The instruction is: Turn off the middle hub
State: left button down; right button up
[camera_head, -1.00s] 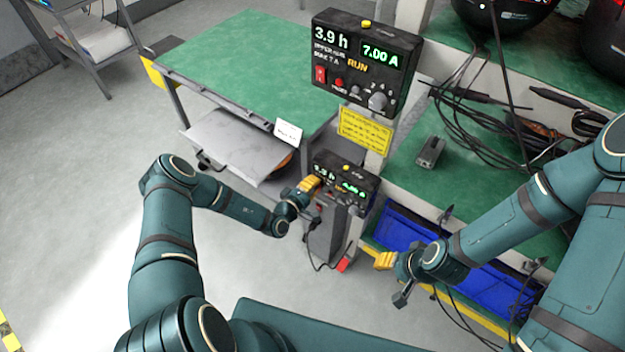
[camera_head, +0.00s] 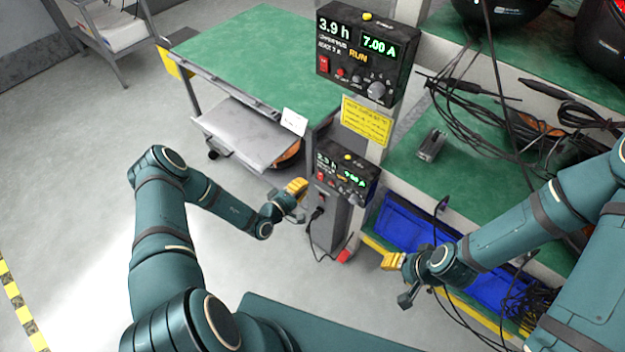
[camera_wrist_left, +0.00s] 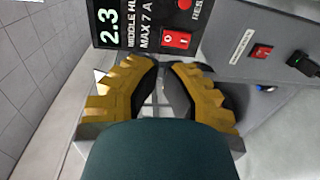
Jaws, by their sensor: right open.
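The middle hub (camera_head: 342,189) is a black box on the rack post, with lit green digits and a red rocker switch (camera_head: 320,177). In the left wrist view its panel (camera_wrist_left: 128,12) reads 2.3 and "MIDDLE HU", with "MAX 7 A"; the red switch (camera_wrist_left: 180,40) is marked O and I. My left gripper (camera_head: 300,189) is just left of the hub, apart from it. In the left wrist view its yellow fingers (camera_wrist_left: 160,70) converge at the tips, empty, below the switch. My right gripper (camera_head: 392,261) is open and empty, right of and below the hub.
The upper hub (camera_head: 345,72) shows 3.9 h, 7.00 A and RUN above a yellow label (camera_head: 366,122). A grey power box (camera_head: 328,228) with its own red switch (camera_wrist_left: 262,52) and plug is below the middle hub. Blue bins (camera_head: 405,222) and cables are at right.

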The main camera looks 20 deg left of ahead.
pick_arm(q)
jog(key=v, duration=0.6)
jog(key=shift+a, duration=0.2)
jog(key=shift+f, duration=0.1)
jog(key=s+d+r+m+g+h, duration=0.2)
jog(key=s+d+m+g+h, duration=0.15)
jog(key=s+d+g, duration=0.35)
jog(key=s+d+r+m+g+h, duration=0.1)
jog(key=s+d+m+g+h, duration=0.3)
jog(key=d, duration=0.5)
jog(key=s+a+m+g+y, duration=0.1)
jog(key=s+m+g+y, duration=0.2)
jog(key=s+g+y, duration=0.5)
jog(key=shift+w+a+r+m+t+y+b, duration=0.1)
jog(key=shift+w+r+m+t+y+b, duration=0.15)
jog(key=shift+w+r+t, duration=0.5)
jog(key=shift+w+r+m+t+y+b, duration=0.15)
jog(key=shift+w+r+m+t+y, duration=0.25)
jog(key=shift+r+t, duration=0.55)
jog(key=shift+w+a+r+m+t+y+b, duration=0.1)
jog(key=shift+w+r+t+y+b, duration=0.1)
jog(key=shift+w+r+t, duration=0.65)
